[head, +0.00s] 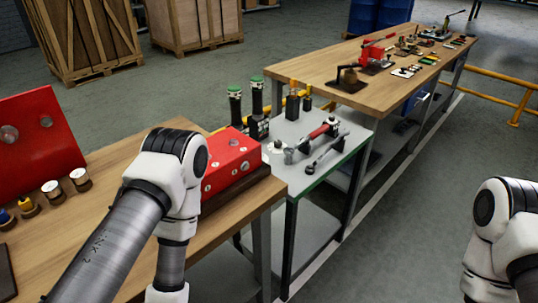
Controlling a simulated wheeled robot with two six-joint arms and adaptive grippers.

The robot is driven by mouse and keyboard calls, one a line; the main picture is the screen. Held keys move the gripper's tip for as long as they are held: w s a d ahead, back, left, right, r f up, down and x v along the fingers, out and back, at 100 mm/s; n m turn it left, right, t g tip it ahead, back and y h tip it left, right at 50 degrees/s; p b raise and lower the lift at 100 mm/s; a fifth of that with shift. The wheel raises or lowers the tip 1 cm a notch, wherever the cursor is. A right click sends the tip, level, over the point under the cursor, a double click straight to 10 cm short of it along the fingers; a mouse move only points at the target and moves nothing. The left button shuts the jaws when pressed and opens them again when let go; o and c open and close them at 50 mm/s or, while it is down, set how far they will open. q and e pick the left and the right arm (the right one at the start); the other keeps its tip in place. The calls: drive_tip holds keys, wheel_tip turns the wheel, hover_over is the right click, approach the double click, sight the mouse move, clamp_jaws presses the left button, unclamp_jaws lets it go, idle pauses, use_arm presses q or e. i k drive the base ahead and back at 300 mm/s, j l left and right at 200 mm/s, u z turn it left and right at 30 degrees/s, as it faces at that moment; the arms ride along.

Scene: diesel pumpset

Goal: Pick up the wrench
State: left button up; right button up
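On the grey top of a small cart (290,170) lie two long tools, side by side and slanted. One is a tool with a red middle section (318,132) and grey ends. The other is a thin dark grey tool (327,151) nearer the cart's front edge; it looks like a wrench, but I cannot tell for sure which one is the wrench. My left arm comes in from the left, over the near wooden table, and its gripper is out of view. Only part of my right arm shows at the right edge; its gripper is out of view too.
A red box (232,162) stands on the near wooden table (110,160), beside the cart. Black green-topped cylinders (257,105) stand at the cart's back left. A long wooden bench (300,75) with several tools adjoins behind. Grey floor (425,215) is open at right.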

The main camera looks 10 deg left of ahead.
sight(327, 150)
drive_tip(key=u, duration=0.9)
drive_tip(key=i+l+z, duration=0.15)
drive_tip(key=z, duration=0.25)
drive_tip(key=i+l+z, duration=0.15)
drive_tip(key=z, duration=0.25)
drive_tip(key=i+z, duration=0.2)
drive_tip(key=z, duration=0.25)
drive_tip(key=i+z, duration=0.25)
drive_tip(key=z, duration=0.15)
